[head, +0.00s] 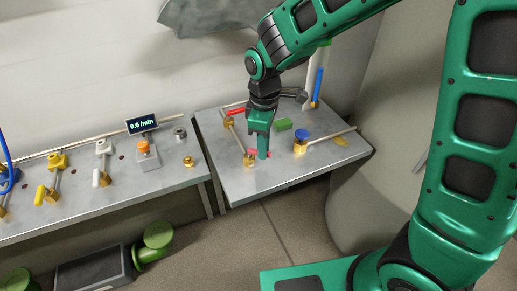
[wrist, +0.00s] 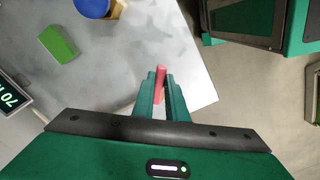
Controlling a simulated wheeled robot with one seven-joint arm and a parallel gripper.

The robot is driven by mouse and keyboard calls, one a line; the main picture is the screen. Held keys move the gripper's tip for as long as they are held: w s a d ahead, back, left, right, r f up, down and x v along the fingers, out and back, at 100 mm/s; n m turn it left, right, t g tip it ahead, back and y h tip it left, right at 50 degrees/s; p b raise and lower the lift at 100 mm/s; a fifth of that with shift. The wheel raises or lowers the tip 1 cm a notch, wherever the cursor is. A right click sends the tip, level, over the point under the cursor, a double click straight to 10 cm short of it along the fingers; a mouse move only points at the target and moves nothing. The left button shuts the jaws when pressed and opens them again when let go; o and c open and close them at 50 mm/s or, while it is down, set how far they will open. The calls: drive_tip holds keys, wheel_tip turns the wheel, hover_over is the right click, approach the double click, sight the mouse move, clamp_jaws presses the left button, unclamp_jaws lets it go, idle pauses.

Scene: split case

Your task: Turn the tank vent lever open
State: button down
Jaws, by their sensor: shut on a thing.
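My gripper (head: 262,155) points down at the front of the right-hand metal table. In the wrist view its two green fingers (wrist: 161,88) are closed on a red lever (wrist: 160,73), with the red end showing between and just beyond the tips. In the head view a little of the red lever (head: 252,152) shows beside the fingers, at a brass valve (head: 249,161) on a pipe. The rest of the lever is hidden by the fingers. No label is readable, so I cannot tell by name which lever is the tank vent.
Behind the gripper lie a green block (head: 283,124), a round blue knob (head: 303,134) on a brass fitting, and another red lever (head: 236,111).

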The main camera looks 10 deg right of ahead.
drive_tip(key=n, duration=0.2)
drive_tip(key=w+n, duration=0.1)
drive_tip(key=shift+w+d+r+n, duration=0.1)
drive_tip(key=shift+w+n, duration=0.05)
drive_tip(key=shift+n, duration=0.25)
drive_tip(key=shift+w+n, duration=0.35)
drive_tip(key=shift+n, duration=0.6)
drive_tip(key=shift+w+n, duration=0.3)
drive_tip(key=shift+n, duration=0.65)
drive_tip(key=c, duration=1.8)
unclamp_jaws()
drive_tip(key=shift+o, duration=0.2)
drive_tip(key=shift+w, duration=0.1)
